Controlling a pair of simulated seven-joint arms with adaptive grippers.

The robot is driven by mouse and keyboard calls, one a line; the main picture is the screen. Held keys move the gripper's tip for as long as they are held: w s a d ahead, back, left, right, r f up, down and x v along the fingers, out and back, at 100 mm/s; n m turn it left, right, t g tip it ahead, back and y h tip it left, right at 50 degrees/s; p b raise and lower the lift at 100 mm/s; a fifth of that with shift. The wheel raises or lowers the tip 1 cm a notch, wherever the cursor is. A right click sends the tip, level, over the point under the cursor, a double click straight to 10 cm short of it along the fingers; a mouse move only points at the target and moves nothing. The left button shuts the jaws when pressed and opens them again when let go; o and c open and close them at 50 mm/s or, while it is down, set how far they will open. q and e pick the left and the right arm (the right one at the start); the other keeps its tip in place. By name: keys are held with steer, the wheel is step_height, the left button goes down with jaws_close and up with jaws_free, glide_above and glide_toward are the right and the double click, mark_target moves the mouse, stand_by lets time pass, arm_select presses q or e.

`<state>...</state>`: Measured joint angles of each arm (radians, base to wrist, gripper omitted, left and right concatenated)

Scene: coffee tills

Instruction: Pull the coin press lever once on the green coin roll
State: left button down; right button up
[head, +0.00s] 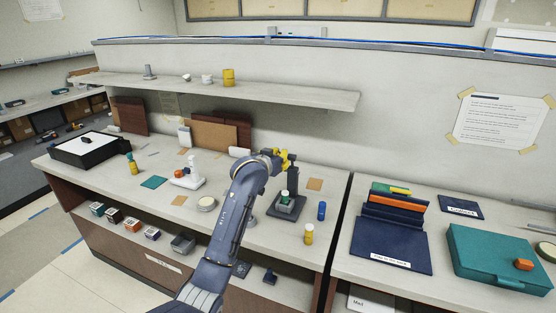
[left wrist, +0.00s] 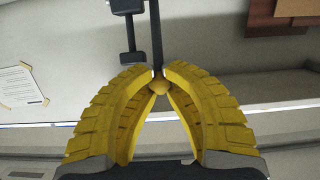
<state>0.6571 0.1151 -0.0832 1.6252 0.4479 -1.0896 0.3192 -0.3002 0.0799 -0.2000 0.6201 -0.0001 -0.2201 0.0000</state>
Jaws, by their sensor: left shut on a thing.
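The dark coin press (head: 292,180) stands on the wooden-fronted counter, with its base (head: 290,211) flat on the top. The green coin roll (head: 285,196) stands upright on the base under the press. My left gripper (head: 287,158) has yellow fingers and is at the top of the press. In the left wrist view the gripper (left wrist: 159,80) is shut at its fingertips on the lever's yellowish knob (left wrist: 159,88). The thin dark lever (left wrist: 156,40) runs up from the knob, beside the dark press head (left wrist: 128,30). In the head view the lever is mostly hidden by the gripper.
A blue roll (head: 322,211) and a yellow roll (head: 308,234) stand right of the press. A shelf (head: 290,96) hangs behind. A teal case (head: 490,258) lies on the right counter.

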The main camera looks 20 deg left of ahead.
arm_select(q)
steer(key=shift+r, duration=0.25)
steer(key=shift+w+d+r, duration=0.1)
steer(key=shift+w+r, duration=0.15)
steer(key=shift+w, duration=0.3)
steer(key=shift+w+r, duration=0.2)
steer(key=shift+w, duration=0.3)
steer(key=c, duration=1.2)
jaws_free()
steer(key=shift+c, duration=0.2)
steer(key=shift+s+f, duration=0.1)
steer(key=shift+s, duration=0.05)
